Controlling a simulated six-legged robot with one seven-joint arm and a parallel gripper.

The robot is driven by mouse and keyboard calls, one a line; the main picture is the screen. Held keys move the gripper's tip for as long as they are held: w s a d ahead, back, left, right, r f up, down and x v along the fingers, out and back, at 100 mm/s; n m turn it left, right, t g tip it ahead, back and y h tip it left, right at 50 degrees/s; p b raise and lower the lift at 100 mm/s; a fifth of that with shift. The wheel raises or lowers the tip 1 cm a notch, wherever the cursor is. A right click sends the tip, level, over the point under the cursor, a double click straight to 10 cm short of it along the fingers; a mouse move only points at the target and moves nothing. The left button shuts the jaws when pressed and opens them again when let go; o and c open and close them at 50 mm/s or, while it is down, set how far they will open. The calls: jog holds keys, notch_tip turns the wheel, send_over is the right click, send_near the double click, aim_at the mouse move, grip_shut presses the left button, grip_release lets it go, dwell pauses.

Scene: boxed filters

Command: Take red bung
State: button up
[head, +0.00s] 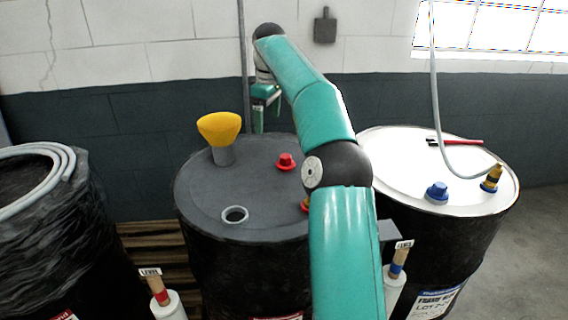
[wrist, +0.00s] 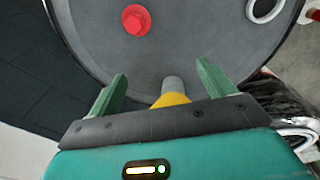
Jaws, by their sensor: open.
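The red bung (head: 286,161) sits on the dark grey drum top (head: 200,190), right of the yellow funnel (head: 219,128). In the wrist view the red bung (wrist: 136,20) is near the top edge, beyond my fingertips and a little left. My gripper (head: 266,112) is above the far side of the drum, apart from the bung. In the wrist view my gripper (wrist: 161,70) has its two green fingers wide apart with nothing gripped. The funnel's grey spout and yellow part (wrist: 172,97) show between the fingers; I cannot tell how close. Another red piece (head: 305,204) is mostly hidden by my arm.
An open ring (head: 235,215) is on the drum's near side. A white-topped drum (head: 390,150) on the right holds a blue bung (head: 437,193), a brass fitting (head: 491,178) and a red tool (head: 455,142). A black-wrapped drum with a hose (head: 60,165) stands left.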

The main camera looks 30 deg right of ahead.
send_over(286, 156)
jog(key=s, duration=0.1)
notch_tip(286, 156, down, 3)
jog(key=d+y, duration=0.1)
jog(key=f, duration=0.4)
jog(key=w+f, duration=0.1)
jog(key=f, duration=0.4)
jog(key=a+f, duration=0.1)
jog(key=f, duration=0.3)
jog(key=shift+w+f, duration=0.15)
jog(key=shift+f, duration=0.25)
jog(key=c, duration=1.1)
jog(key=shift+o, duration=0.2)
jog(key=shift+r, duration=0.1)
